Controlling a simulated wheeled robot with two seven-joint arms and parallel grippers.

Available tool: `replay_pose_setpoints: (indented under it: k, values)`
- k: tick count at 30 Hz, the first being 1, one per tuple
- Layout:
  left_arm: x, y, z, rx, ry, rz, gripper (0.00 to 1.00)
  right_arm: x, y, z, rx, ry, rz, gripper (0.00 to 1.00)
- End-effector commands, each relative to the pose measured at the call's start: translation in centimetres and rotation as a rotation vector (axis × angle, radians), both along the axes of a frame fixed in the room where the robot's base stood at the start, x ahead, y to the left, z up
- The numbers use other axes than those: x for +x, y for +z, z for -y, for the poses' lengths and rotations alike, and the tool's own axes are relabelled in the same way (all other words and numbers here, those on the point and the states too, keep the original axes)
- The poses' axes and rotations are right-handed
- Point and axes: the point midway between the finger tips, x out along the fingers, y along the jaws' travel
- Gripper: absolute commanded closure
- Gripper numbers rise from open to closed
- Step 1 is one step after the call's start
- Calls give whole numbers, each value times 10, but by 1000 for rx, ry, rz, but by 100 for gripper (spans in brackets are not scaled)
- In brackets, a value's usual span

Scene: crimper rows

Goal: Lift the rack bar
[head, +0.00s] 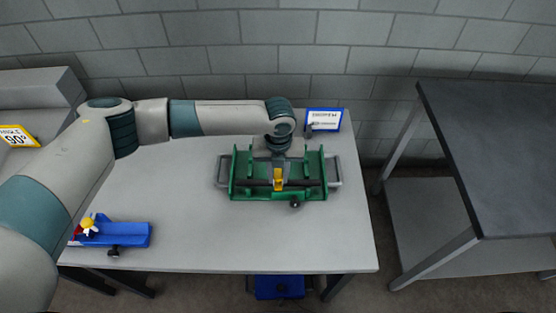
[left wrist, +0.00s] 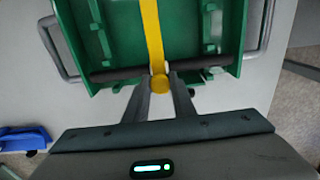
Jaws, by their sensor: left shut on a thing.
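The green rack (head: 240,191) stands on the grey table, with side walls and grey loop handles at both ends. A dark rack bar (head: 256,183) runs across its front; it also shows in the left wrist view (left wrist: 115,74). A yellow handle (head: 279,180) is at the middle of the bar, and in the left wrist view a yellow strip (left wrist: 152,35) runs to a round end there. My left gripper (left wrist: 160,82) is shut on this yellow end, with a finger on either side. Whether the bar is clear of its supports I cannot tell. My right gripper is not in view.
A blue fixture (head: 128,235) with red and yellow parts is at the table's front left. A blue-framed sign (head: 324,120) stands behind the rack. A dark-topped table (head: 495,140) is at the right, across a gap. A blue box (head: 279,287) lies below the table.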

Motion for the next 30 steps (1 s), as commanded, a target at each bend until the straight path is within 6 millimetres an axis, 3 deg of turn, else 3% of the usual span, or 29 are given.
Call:
replay_pose_setpoints:
  k: [10,30]
  values:
    - [2,4,0,0,0,1,88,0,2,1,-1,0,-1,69]
    - [19,39,0,0,2,3,87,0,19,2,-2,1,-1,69]
